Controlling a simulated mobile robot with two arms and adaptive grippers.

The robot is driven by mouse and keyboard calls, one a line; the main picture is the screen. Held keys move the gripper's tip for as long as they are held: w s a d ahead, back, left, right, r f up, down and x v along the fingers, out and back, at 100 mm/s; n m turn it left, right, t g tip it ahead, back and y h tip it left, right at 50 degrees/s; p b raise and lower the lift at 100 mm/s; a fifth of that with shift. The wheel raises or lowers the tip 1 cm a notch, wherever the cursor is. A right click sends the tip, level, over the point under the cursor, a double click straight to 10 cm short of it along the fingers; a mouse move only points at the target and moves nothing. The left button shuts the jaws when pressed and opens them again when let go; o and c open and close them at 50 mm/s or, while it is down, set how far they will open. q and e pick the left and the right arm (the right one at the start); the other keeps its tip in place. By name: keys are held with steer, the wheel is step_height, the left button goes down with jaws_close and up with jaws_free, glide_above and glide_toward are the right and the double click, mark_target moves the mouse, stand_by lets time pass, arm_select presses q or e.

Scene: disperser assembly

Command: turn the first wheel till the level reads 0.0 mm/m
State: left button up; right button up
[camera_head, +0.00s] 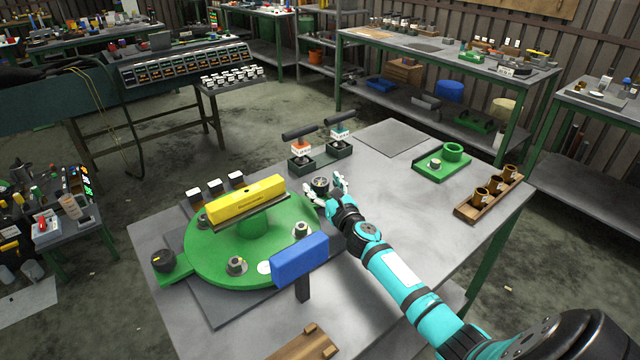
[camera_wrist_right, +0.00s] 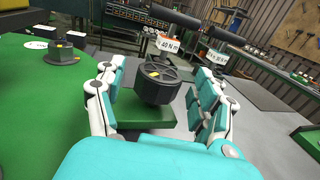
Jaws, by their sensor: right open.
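The round green base plate (camera_head: 205,262) carries a long yellow level (camera_head: 245,200) on top; its reading cannot be read here. A black wheel (camera_head: 320,184) stands at the plate's right far edge; in the right wrist view this wheel (camera_wrist_right: 158,80) sits above a green lug (camera_wrist_right: 150,120). My right gripper (camera_head: 331,191) is at this wheel, with its open fingers on either side of it in the wrist view (camera_wrist_right: 156,88). Contact cannot be told. Another black wheel (camera_head: 163,260) is on the plate's left lug. My left gripper is out of view.
A blue box (camera_head: 300,260) on a dark post stands in front of the plate. Two torque tools with black handles (camera_head: 300,133) stand in dark holders behind the wheel. A green tray (camera_head: 430,172) and a wooden rack (camera_head: 465,211) are at the right. The table between is clear.

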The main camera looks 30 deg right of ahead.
steer(key=shift+w+d, duration=0.15)
steer(key=shift+w, duration=0.9)
steer(key=c, duration=1.2)
steer(key=shift+d+r+n+y, duration=0.1)
steer(key=shift+r+n+y, duration=0.05)
steer(key=shift+n+y, duration=0.3)
steer(key=shift+n+y+p, duration=0.35)
steer(key=shift+n+y, duration=0.2)
steer(key=shift+y, duration=0.8)
steer(key=o, duration=1.2)
